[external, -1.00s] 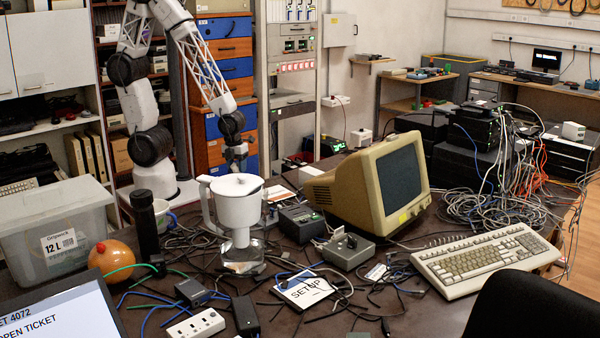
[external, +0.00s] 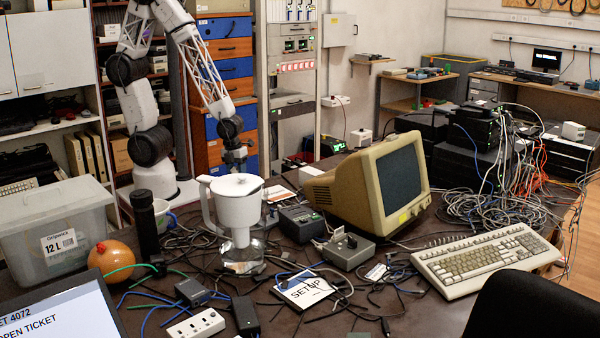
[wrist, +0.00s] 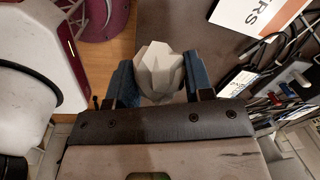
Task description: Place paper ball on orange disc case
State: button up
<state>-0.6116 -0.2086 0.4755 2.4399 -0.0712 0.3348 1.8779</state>
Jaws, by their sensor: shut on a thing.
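A crumpled pale grey-white paper ball (wrist: 158,72) sits between the two blue fingers of my gripper (wrist: 160,80) in the wrist view. The fingers press on it from both sides. In the external view my gripper (external: 236,165) hangs behind the white filter jug, above the far part of the table; the ball cannot be made out there. A flat white piece with orange edges and lettering (wrist: 258,12) lies at the upper right of the wrist view, apart from the ball. It may be the orange disc case. An orange patch (external: 284,188) shows right of the jug in the external view.
The white jug (external: 238,205) stands in front of my gripper. A beige monitor (external: 375,185) and small grey boxes stand to its right. Cables clutter the table. A bare brown strip (wrist: 215,45) shows beside the ball in the wrist view.

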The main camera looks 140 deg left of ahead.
aim_at(276, 193)
dwell(0.4)
jog(key=shift+w+a, duration=0.1)
jog(key=shift+w+a+f, duration=0.25)
jog(key=shift+w+a, duration=1.2)
jog(key=shift+w, duration=0.75)
jog(key=shift+w+a+f, duration=0.25)
jog(key=shift+w+a, duration=1.15)
jog(key=shift+w, duration=0.8)
jog(key=shift+w+a+f, duration=0.25)
jog(key=shift+w+a, duration=1.2)
jog(key=shift+w, duration=0.75)
jog(key=shift+f, duration=1.75)
jog(key=shift+f, duration=0.1)
jog(key=o, duration=0.9)
